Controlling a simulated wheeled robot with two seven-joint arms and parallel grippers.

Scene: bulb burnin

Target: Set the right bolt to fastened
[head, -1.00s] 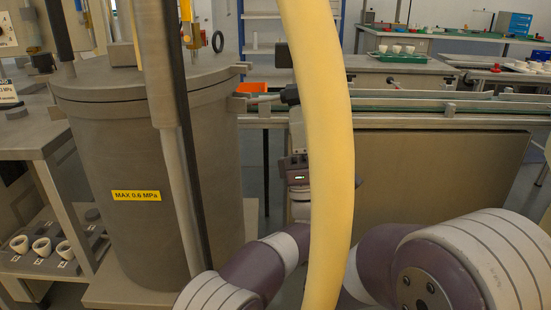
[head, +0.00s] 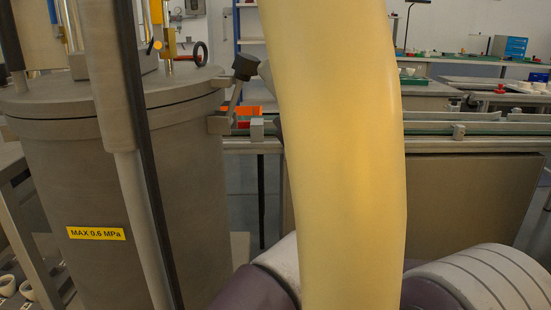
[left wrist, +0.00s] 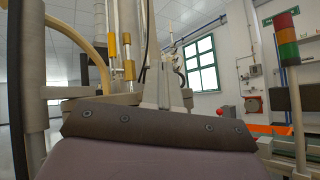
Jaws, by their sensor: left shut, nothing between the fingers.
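The right bolt (head: 232,96) is on the right side of the grey vessel's lid (head: 120,90). It is an arm with a black knob (head: 245,67), leaning steeply up and to the right from the bracket (head: 220,122) at the rim. My left gripper (head: 266,74) is just right of the knob, mostly hidden behind the yellow hose; I cannot tell whether it touches. In the left wrist view its pale fingers (left wrist: 157,80) are shut and empty, pointing toward the vessel top. My right gripper is out of view.
The thick yellow hose (head: 340,150) crosses the head view and hides much. A conveyor rail (head: 450,128) runs right of the vessel, with an orange bin (head: 262,108) behind. A dark post (head: 140,150) stands in front of the vessel.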

